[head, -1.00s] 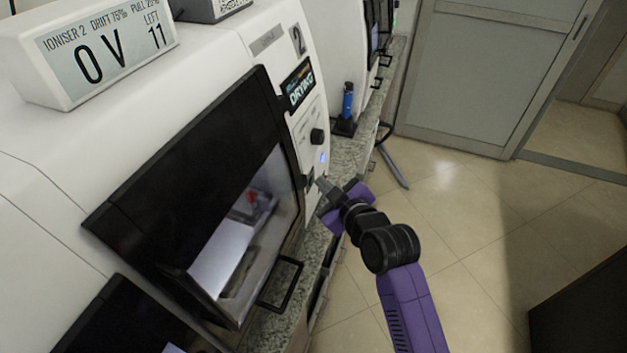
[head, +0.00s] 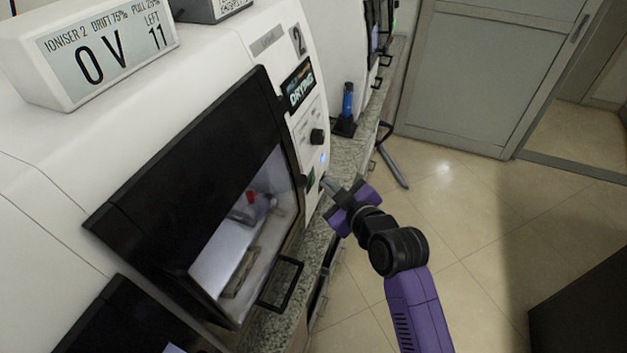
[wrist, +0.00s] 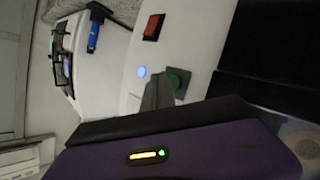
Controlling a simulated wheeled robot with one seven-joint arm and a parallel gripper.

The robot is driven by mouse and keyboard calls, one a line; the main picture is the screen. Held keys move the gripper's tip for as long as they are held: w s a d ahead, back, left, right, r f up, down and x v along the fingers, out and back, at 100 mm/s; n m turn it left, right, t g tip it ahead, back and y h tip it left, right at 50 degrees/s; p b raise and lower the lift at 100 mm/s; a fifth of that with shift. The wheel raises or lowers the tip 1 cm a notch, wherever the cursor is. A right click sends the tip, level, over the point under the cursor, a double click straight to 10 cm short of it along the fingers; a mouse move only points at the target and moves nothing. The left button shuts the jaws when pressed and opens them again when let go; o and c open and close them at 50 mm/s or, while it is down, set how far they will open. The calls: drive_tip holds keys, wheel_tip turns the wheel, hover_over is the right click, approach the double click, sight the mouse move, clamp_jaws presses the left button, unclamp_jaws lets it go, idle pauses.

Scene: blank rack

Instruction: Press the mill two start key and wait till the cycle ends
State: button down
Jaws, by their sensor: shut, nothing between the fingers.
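Mill two (head: 262,58) is the white machine marked 2, with a dark-framed window in front. Its small screen (head: 300,84) reads DRYING. In the wrist view the green key (wrist: 177,82) is beside the fingertips, below a red key (wrist: 153,27) and near the blue lamp (wrist: 142,71). My gripper (head: 326,183) is shut and empty, just right of the green key and apparently a little off the panel. Key labels are too small to read.
A box (head: 100,55) on top reads IONISER 2, 0 V, 11 left. A black door handle (head: 281,284) juts out below the window. A blue tool (head: 347,100) stands on the granite counter (head: 349,152). Open tiled floor (head: 470,215) lies to the right.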

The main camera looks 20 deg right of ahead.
drive_tip(key=shift+s+d+r, duration=0.1)
drive_tip(key=shift+s+d, duration=0.65)
drive_tip(key=shift+d, duration=0.3)
drive_tip(key=shift+s+d+r, duration=0.1)
drive_tip(key=shift+s+d, duration=0.6)
drive_tip(key=shift+d, duration=0.3)
drive_tip(key=s+d+r+m+t+h, duration=0.2)
drive_tip(key=s+r+m+t, duration=0.1)
drive_tip(key=r+m, duration=0.15)
drive_tip(key=s+a+f+m+g, duration=0.1)
drive_tip(key=s, duration=1.8)
drive_tip(key=s+a+f+m+g+b, duration=0.1)
drive_tip(key=s+a+f+m, duration=0.1)
drive_tip(key=s, duration=1.7)
drive_tip(key=shift+s, duration=0.4)
